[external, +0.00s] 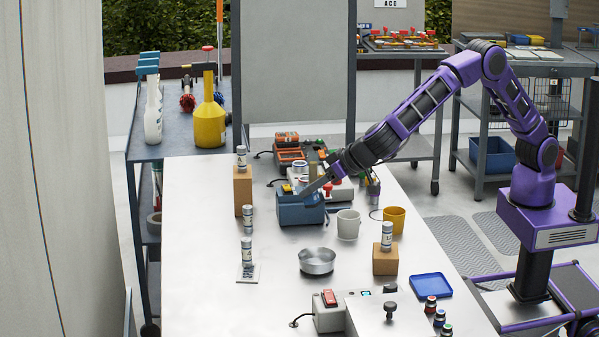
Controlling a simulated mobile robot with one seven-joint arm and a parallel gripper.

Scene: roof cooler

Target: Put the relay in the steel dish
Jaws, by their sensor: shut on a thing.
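The steel dish (317,263) is a shallow, round, shiny bowl on the near middle of the pale metal table, and it looks empty. My gripper (311,191) is over the top of a dark blue box (300,213), behind the dish and a little to its left. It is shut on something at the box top. The held thing is too small and too covered by the fingers to make out. I cannot pick out the relay with certainty.
A white cup (348,225) and a yellow mug (395,219) stand right of the blue box. Silver cans stand on a tall wooden block (243,190), a low block (386,260) and a small plate (248,274). A blue tray (431,286) lies at right. Table around the dish is clear.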

